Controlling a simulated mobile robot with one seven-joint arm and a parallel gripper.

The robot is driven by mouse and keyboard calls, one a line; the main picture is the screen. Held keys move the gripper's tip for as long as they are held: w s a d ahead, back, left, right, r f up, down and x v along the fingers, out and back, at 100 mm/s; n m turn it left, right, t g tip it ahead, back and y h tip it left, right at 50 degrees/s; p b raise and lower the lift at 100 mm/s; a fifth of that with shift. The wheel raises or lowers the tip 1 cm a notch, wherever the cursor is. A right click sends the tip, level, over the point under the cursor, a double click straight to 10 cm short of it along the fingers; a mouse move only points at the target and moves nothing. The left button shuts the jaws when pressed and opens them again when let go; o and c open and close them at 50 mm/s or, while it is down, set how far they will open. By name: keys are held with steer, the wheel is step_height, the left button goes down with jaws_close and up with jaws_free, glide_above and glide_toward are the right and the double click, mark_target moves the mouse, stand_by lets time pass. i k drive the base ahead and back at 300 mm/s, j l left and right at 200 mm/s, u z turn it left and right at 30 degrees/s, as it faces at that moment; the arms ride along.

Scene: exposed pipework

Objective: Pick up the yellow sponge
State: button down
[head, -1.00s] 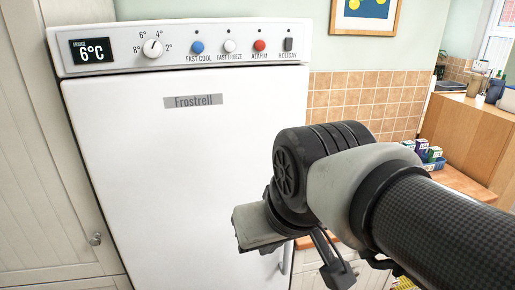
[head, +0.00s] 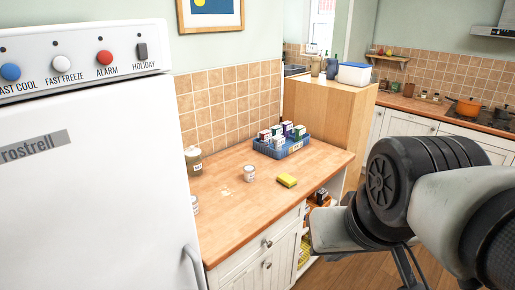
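In the head view, the yellow sponge (head: 287,180) lies on the wooden worktop (head: 225,220) near its front edge, to the right of a small white tub. My gripper (head: 408,268) is partly in view at the lower right, below the arm's wrist joint. It is well to the right of the sponge and apart from it. Its fingertips are cut off by the lower edge, so I cannot tell if it is open or shut.
A blue crate (head: 283,150) of small boxes stands behind the sponge. The white tub (head: 249,173) and a lidded jar (head: 193,160) are to its left. The white fridge (head: 85,200) fills the left. A tall wooden cabinet (head: 322,120) stands beyond. Wooden floor is open at lower right.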

mark_target(289, 181)
steer(key=i+l+u, duration=0.25)
steer(key=i+l, duration=0.2)
steer(key=i+l+u, duration=0.15)
steer(key=l, duration=0.3)
steer(key=i+l+u, duration=0.1)
steer(key=i+l, duration=0.2)
steer(key=i+l+u, duration=0.15)
steer(key=l, duration=0.2)
steer(key=i+l+u, duration=0.15)
steer(key=l, duration=0.25)
steer(key=i+l+u, duration=0.1)
steer(key=l, duration=0.3)
steer(key=i+l+u, duration=0.15)
steer(key=l, duration=0.25)
steer(key=i, duration=0.1)
